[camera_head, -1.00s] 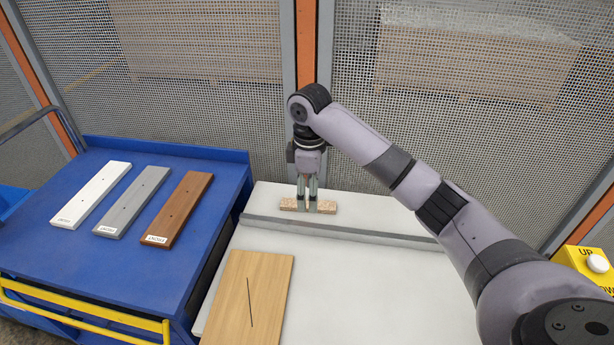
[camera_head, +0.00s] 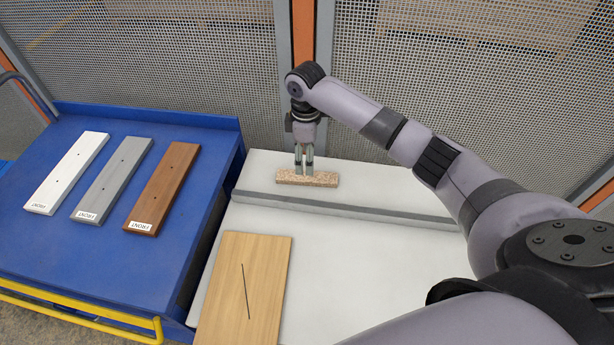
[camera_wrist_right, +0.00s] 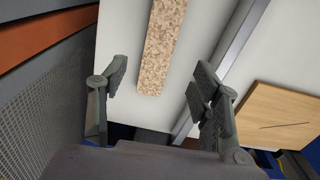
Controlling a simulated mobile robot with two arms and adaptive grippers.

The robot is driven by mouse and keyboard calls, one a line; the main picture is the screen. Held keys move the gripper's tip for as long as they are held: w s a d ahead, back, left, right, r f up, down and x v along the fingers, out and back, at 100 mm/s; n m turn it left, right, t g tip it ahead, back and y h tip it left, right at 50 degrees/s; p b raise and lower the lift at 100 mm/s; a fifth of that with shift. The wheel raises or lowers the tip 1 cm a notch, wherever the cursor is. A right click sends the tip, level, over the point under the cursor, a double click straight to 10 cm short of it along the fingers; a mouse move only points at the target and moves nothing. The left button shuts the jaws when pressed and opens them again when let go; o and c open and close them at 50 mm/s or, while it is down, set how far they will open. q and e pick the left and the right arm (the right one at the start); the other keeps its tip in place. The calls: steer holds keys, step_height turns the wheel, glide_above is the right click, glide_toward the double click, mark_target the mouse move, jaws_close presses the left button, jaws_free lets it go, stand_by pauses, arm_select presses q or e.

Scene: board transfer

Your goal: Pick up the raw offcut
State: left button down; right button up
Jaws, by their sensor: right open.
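The raw offcut (camera_head: 307,180) is a short strip of speckled chipboard. It lies on the white table behind the grey rail. In the right wrist view the offcut (camera_wrist_right: 161,45) runs up from between the fingers, its near end a little beyond the fingertips. My right gripper (camera_head: 304,172) is just behind and above the offcut in the head view. Its fingers are apart and hold nothing, as the right wrist view (camera_wrist_right: 158,85) shows. My left gripper is not in view.
A grey rail (camera_head: 345,210) crosses the white table (camera_head: 350,255) in front of the offcut. A light wooden board (camera_head: 240,290) with a dark line lies nearer. White, grey and brown boards lie on a blue cart (camera_head: 60,250) at left. A mesh fence (camera_head: 450,90) stands behind.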

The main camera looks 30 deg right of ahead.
mark_target(307, 178)
step_height(307, 178, down, 8)
steer(key=shift+d+r, duration=0.15)
steer(key=shift+r, duration=0.1)
steer(key=c, duration=1.3)
steer(key=shift+r, duration=0.2)
